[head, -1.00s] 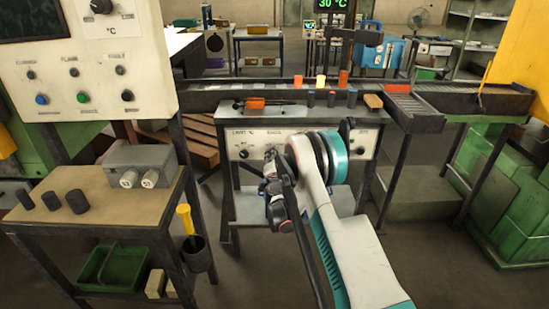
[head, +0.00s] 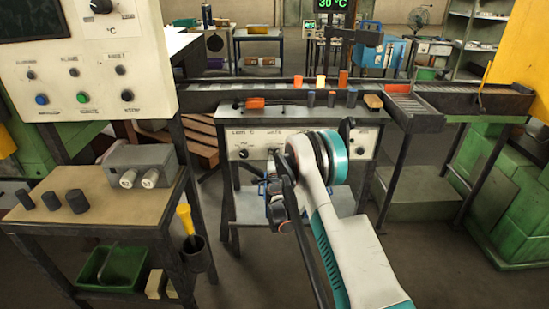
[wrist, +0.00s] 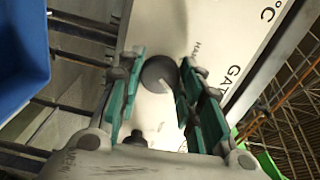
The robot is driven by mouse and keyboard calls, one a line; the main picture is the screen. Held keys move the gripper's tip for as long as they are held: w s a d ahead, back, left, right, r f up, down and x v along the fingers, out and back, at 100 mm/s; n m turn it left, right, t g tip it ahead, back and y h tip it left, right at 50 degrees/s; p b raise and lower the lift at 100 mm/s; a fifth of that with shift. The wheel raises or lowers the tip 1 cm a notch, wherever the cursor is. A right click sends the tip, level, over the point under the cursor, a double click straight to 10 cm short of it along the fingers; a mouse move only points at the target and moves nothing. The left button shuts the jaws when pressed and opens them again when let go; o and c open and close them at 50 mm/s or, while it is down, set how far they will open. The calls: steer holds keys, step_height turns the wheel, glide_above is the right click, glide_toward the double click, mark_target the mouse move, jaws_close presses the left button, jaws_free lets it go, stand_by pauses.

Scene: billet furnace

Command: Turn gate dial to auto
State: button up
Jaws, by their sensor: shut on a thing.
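The gate dial (wrist: 158,74) is a dark round knob on a pale panel, seen in the wrist view with the letters "GAT" and a partly readable "HA" to its right. My gripper (wrist: 160,88) has its green-padded fingers on either side of the dial and is shut on it. A light mark shows on the dial's face; which label it points to I cannot tell, and no "auto" label is readable. In the head view the pale panel (head: 366,146) is on the front of the middle bench, and my arm hides the dial and my fingertips.
A second dark knob (wrist: 135,138) is close below the dial in the wrist view. A blue bin (wrist: 22,58) is at the left. Orange and dark billets lie on the bench (head: 285,118) above the panel. A side table (head: 110,205) stands at the left.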

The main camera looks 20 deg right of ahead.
stand_by(0.3)
steer(key=o, duration=1.1)
steer(key=shift+c, duration=0.2)
steer(key=v, duration=0.7)
steer(key=shift+s, duration=0.25)
